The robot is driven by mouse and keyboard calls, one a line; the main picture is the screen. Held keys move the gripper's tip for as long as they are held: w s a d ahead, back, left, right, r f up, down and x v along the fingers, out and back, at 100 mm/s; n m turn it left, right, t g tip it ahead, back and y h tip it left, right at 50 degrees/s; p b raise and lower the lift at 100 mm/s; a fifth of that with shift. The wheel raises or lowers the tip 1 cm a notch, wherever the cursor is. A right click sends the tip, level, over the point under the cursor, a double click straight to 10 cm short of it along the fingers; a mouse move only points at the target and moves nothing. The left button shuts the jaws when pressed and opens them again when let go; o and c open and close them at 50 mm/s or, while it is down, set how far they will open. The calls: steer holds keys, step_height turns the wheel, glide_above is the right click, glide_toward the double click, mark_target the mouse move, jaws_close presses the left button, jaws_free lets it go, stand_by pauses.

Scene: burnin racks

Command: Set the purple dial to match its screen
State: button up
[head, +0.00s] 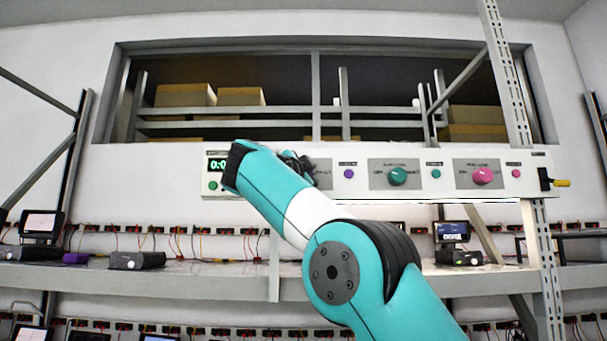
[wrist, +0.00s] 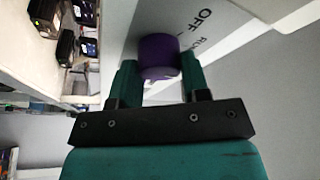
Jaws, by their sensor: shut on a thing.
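The purple dial (wrist: 158,55) is a round knob on a pale panel, seen in the wrist view between my two teal fingers. My gripper (wrist: 157,72) is shut on it. Printed words "OFF" and a partly cut "RU" stand on the panel beside the dial. In the head view my arm hides the dial. A small green-lit screen (head: 217,164) at the left end of the white panel (head: 530,186) shows "0:0", its right part covered by my arm.
To the right on the panel are a purple button (head: 348,173), a teal dial (head: 397,176), a pink dial (head: 483,176) and a yellow-tipped lever (head: 561,183). A shelf (head: 220,280) with devices runs below. A metal upright (head: 545,260) stands at the right.

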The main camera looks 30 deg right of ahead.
stand_by(0.3)
steer(key=o, duration=0.9)
